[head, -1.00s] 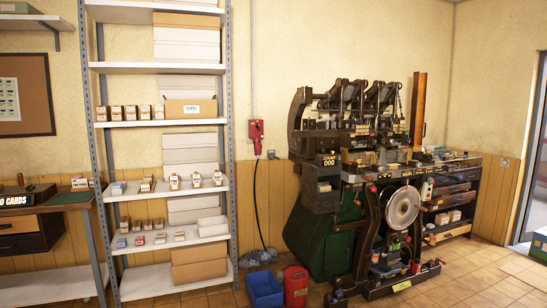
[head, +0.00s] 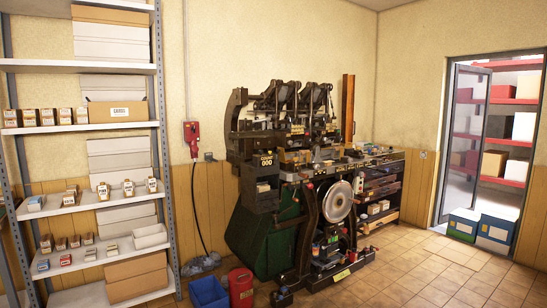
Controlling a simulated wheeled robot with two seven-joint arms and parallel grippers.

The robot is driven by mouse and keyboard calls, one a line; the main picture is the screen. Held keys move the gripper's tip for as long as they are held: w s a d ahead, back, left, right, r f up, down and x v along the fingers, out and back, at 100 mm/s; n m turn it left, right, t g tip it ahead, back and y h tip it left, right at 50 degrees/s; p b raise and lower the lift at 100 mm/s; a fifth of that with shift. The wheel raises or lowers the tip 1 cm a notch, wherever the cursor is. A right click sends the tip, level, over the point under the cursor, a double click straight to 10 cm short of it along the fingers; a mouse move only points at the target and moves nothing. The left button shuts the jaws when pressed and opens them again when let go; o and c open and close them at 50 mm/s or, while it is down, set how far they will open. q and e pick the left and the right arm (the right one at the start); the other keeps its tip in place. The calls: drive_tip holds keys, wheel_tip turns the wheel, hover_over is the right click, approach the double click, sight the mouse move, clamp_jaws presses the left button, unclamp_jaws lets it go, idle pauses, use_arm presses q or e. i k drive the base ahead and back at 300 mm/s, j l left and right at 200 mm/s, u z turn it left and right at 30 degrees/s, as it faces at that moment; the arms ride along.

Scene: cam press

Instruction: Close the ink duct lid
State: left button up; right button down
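The press (head: 290,175) stands against the back wall right of centre, a tall dark machine with a green lower body and a light round disc (head: 337,201) at its front. The ink duct lid cannot be made out at this distance among the dark upper parts (head: 285,105), so whether it is open or shut does not show. Neither of my grippers is in view.
A metal shelf rack (head: 86,130) with boxes and bottles stands at the left. A blue bin (head: 208,294) and a red bin (head: 241,288) sit on the floor before the press. Open floor (head: 410,275) lies at the right, by a doorway with boxes (head: 480,228).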

sight(280, 150)
drive_tip(key=i+z, duration=0.15)
drive_tip(key=i, duration=2.8)
